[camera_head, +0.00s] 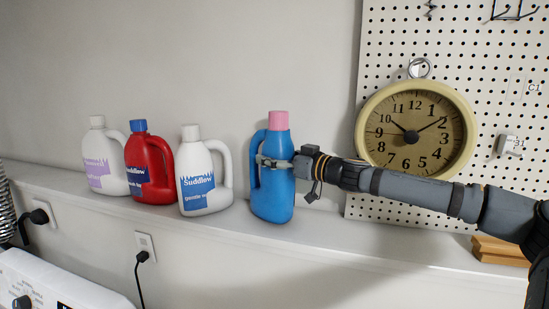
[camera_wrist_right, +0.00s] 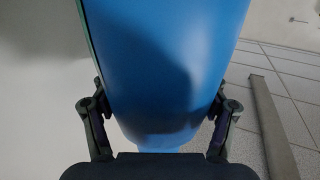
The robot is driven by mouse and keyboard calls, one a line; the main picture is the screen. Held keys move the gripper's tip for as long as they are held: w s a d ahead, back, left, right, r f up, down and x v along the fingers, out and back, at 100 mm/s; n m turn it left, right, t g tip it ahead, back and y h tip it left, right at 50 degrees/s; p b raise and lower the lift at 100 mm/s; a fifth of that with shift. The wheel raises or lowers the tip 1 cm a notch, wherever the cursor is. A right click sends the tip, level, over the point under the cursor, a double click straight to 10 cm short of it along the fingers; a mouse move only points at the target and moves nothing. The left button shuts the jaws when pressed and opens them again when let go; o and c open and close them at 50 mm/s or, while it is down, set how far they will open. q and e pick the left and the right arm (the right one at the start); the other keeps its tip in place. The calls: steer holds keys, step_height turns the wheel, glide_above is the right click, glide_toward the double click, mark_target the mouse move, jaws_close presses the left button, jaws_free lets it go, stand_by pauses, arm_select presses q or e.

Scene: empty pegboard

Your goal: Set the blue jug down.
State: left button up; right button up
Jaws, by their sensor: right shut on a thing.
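The blue jug (camera_head: 272,198) with a pink cap stands upright at the shelf, to the right of the other jugs in the head view. My right gripper (camera_head: 268,161) comes in from the right and is shut on the upper part of the jug's body. In the right wrist view the blue jug (camera_wrist_right: 165,65) fills the middle, with a finger of my right gripper (camera_wrist_right: 160,115) on each side. I cannot tell whether the jug's base touches the shelf. My left gripper is not in view.
The white shelf (camera_head: 330,235) runs along the wall. To the left stand a white jug (camera_head: 206,180), a red jug (camera_head: 150,170) and another white jug (camera_head: 104,160). A round clock (camera_head: 416,128) hangs before the pegboard (camera_head: 470,60). A wooden block (camera_head: 497,250) lies at right.

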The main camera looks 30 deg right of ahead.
steer(key=shift+w+d, duration=0.15)
steer(key=shift+w+d+f, duration=0.1)
steer(key=shift+f, duration=0.1)
arm_select(q)
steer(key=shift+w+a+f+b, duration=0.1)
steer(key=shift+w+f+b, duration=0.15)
steer(key=shift+b, duration=0.05)
arm_select(e)
steer(key=shift+f, duration=0.15)
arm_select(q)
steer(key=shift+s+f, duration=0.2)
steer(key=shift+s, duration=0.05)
arm_select(e)
steer(key=shift+f, duration=0.25)
steer(key=o, duration=1.9)
steer(key=shift+s+r, duration=0.1)
steer(key=shift+s, duration=0.1)
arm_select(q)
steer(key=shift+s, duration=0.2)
